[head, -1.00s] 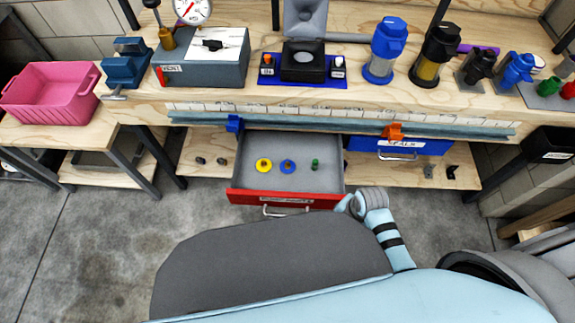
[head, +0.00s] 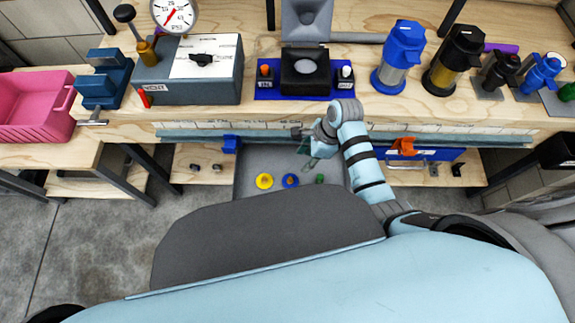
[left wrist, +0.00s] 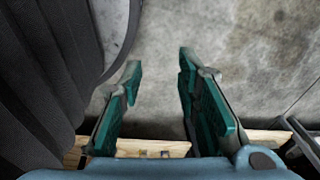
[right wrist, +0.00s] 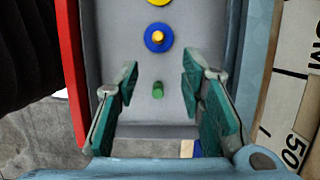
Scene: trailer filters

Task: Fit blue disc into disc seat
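The blue disc (head: 290,181) lies in the open drawer (head: 262,155), between a yellow disc (head: 264,181) and a small green piece (head: 320,178). In the right wrist view the blue disc (right wrist: 159,38) has a yellow-orange knob at its middle. My right gripper (head: 306,150) is over the drawer's right part, pointing down. It is open and empty, with the green piece (right wrist: 157,90) showing between its fingers below. My left gripper (left wrist: 160,65) is open and empty over bare floor, outside the head view. I cannot tell which fixture is the disc seat.
On the bench stand a black block with a round top (head: 305,70) on a blue plate, a grey box with a gauge (head: 190,72), and blue (head: 400,55) and black (head: 453,60) canisters. A pink bin (head: 32,105) is at left. A rail (head: 200,133) runs along the bench front.

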